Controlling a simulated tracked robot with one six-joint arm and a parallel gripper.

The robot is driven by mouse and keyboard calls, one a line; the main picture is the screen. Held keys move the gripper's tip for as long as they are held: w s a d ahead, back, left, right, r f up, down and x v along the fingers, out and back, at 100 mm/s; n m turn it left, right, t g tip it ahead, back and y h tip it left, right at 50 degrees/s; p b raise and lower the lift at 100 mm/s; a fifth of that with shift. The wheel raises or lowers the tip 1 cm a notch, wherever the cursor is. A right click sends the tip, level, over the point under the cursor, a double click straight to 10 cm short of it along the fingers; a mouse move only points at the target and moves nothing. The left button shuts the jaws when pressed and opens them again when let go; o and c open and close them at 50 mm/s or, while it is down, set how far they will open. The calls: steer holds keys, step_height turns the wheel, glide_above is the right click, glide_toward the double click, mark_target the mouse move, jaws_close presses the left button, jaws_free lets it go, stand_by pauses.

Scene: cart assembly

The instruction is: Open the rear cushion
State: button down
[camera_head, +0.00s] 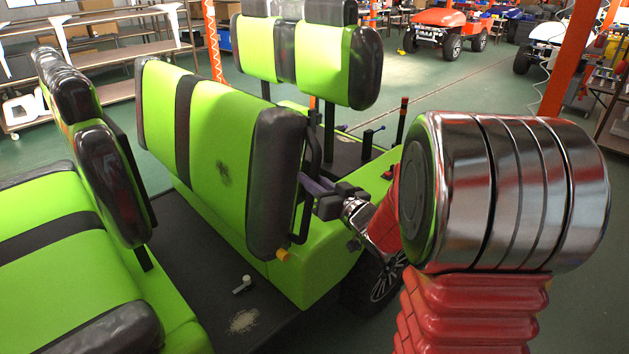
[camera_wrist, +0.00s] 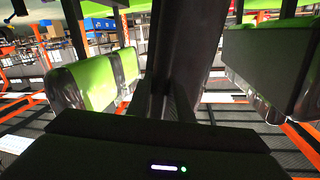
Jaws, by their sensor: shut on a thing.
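A green seat back with black stripes and a dark padded end (camera_head: 215,140) stands upright across the middle of the cart; it appears to be the rear cushion. A black bar (camera_head: 301,215) runs along its right end, with an orange knob (camera_head: 282,254) below. My gripper (camera_head: 312,188) reaches in from the right and is shut on the black bar beside the cushion. The fingertips are partly hidden by the bar and are small in the head view. In the wrist view my gripper (camera_wrist: 165,100) shows dark fingers against a dark upright part (camera_wrist: 180,50).
A green bench seat (camera_head: 60,250) and its backrest (camera_head: 95,150) stand at the left. The front seat back (camera_head: 305,50) is behind. A small light object (camera_head: 242,284) lies on the dark cart floor (camera_head: 200,270). A wheel (camera_head: 385,280) sits below the arm. Levers (camera_head: 400,120) stand at the front.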

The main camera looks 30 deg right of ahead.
steer(key=shift+d+f, duration=0.1)
steer(key=shift+f, duration=0.1)
steer(key=c, duration=1.9)
jaws_free()
steer(key=shift+d, duration=0.1)
steer(key=o, duration=0.3)
steer(key=shift+r, duration=0.15)
steer(key=shift+s, duration=0.1)
